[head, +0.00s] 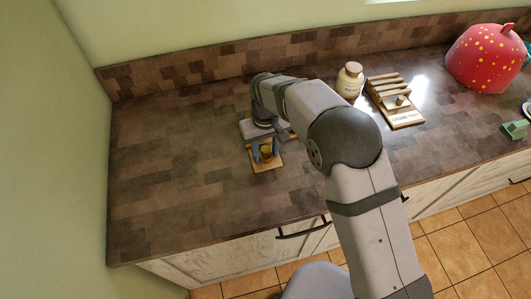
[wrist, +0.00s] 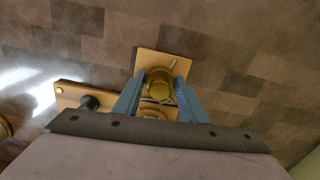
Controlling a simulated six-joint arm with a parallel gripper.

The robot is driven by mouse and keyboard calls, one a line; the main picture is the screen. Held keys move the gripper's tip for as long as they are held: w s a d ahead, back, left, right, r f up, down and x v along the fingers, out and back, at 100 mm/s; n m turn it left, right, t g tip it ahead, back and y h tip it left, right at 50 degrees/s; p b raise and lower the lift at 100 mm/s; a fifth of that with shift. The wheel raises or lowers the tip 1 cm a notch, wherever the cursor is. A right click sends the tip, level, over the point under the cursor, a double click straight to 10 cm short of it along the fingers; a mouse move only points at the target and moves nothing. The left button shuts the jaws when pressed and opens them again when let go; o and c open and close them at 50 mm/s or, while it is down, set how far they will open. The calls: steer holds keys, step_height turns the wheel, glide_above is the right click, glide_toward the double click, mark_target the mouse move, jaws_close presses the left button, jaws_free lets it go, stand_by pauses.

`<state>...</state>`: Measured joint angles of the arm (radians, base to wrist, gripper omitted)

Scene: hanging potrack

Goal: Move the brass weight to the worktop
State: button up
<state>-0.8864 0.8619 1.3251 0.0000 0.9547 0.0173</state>
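The brass weight (head: 266,153) is a small gold-coloured piece over a square wooden plate (head: 262,165) on the worktop (head: 180,170). In the wrist view the brass weight (wrist: 158,83) shows between the two blue-grey fingers of my gripper (wrist: 160,88), with the wooden plate (wrist: 150,60) beyond it. My gripper (head: 265,150) points down at the weight, one finger on each side. The fingertips lie very close to its sides, and I cannot tell whether they press on it. The weight's underside is hidden.
A wooden piece with a dark peg (wrist: 88,102) lies beside my gripper. A cream jar (head: 349,80), a slatted wooden rack (head: 393,100) and a large red spotted object (head: 486,58) stand to the right. The worktop's left part is clear.

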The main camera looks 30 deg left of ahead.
mark_target(266, 149)
jaws_close()
steer(key=shift+r, duration=0.15)
step_height(266, 149, up, 10)
steer(key=b, duration=0.3)
